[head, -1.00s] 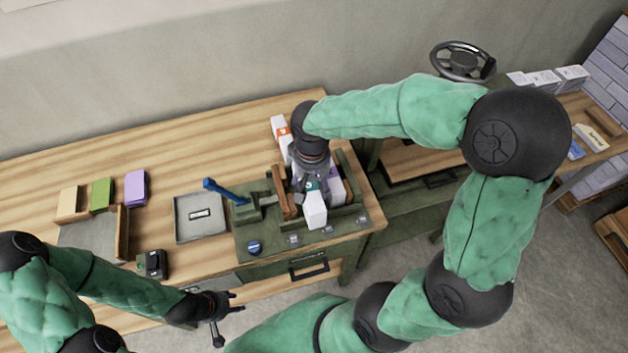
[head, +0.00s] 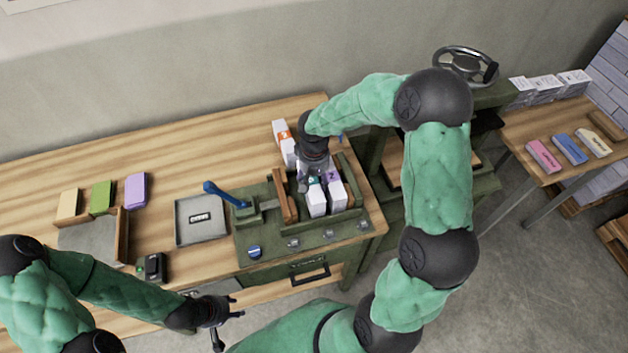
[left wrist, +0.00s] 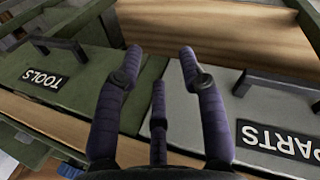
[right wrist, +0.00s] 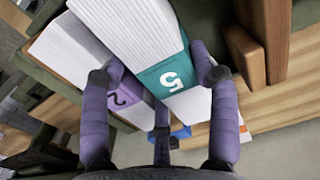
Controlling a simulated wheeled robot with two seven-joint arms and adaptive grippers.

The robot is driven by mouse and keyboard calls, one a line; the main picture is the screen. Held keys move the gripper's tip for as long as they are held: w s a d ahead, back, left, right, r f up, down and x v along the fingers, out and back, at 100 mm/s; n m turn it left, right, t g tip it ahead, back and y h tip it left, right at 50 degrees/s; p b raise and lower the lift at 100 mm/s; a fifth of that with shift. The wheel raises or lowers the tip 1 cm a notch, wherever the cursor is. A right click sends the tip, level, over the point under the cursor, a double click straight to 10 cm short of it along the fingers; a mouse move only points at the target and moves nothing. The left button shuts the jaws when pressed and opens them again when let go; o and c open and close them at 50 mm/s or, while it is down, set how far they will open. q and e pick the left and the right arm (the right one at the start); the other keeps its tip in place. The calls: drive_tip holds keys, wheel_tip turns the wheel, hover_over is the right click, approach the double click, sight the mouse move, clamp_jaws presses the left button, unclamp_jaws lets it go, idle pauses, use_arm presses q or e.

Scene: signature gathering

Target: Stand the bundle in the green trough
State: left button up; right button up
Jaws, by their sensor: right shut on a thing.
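A white paper bundle with a teal band marked 5 (right wrist: 165,72) is between the fingers of my right gripper (right wrist: 158,75), which is shut on it. In the head view this bundle (head: 316,203) is upright inside the green trough (head: 292,228), beside a wooden cheek. A second bundle with a purple band marked 2 (head: 337,196) stands close on its right in the trough. I cannot tell whether the held bundle's base touches the floor of the trough. My left gripper (head: 232,306) is open and empty in front of the table, above the drawers in its wrist view.
An orange-banded bundle (head: 281,132) and another white one stand behind the trough. A blue-handled lever (head: 222,194) and a grey tray (head: 199,218) are to its left. The table's back left is clear.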

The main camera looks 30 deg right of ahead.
drive_tip(key=shift+f, duration=0.25)
drive_tip(key=shift+f, duration=0.2)
drive_tip(key=o, duration=1.5)
wheel_tip(320, 180, up, 12)
drive_tip(key=p, duration=0.1)
drive_tip(key=shift+r, duration=0.2)
